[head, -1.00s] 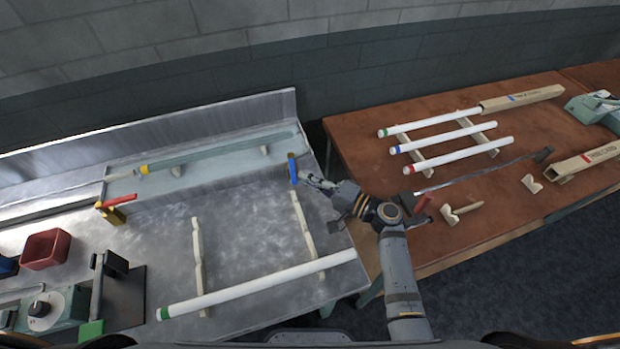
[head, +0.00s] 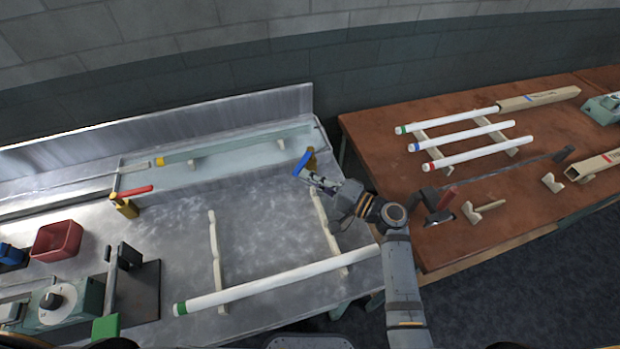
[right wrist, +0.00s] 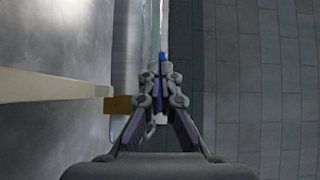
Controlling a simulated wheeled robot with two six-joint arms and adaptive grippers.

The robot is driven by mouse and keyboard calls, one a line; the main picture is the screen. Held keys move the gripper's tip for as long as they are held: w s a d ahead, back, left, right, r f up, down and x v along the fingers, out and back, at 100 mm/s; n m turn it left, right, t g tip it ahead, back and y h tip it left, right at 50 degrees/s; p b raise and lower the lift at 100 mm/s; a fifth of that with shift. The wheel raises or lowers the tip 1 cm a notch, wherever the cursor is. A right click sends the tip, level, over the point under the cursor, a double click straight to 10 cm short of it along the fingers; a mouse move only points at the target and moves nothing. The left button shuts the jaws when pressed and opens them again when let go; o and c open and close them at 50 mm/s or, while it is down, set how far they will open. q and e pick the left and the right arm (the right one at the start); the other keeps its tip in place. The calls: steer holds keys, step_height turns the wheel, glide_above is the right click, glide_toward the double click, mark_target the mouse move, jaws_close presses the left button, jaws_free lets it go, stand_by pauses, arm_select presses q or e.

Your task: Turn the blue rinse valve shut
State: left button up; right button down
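The blue rinse valve's lever (head: 302,163) is at the right end of the rinse trough on the metal bench. It slants from lower left to upper right in the head view, with its brass body (head: 312,158) beside it. My right gripper (head: 313,178) reaches in from the right, its fingertips at the lever. In the right wrist view a strip of the blue lever (right wrist: 162,57) shows between and beyond the nearly closed fingertips (right wrist: 161,84), which appear shut on it. The brass body (right wrist: 119,104) shows just left of the fingers. My left gripper is not in view.
A red-handled valve (head: 133,192) stands at the trough's left end. A long white tube (head: 270,284) lies across two supports in front of my right gripper. A glass tube (head: 235,144) lies in the trough. The brown table (head: 400,160) on the right holds several tubes.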

stand_by(0.5)
steer(key=v, duration=1.2)
steer(key=shift+w, duration=0.1)
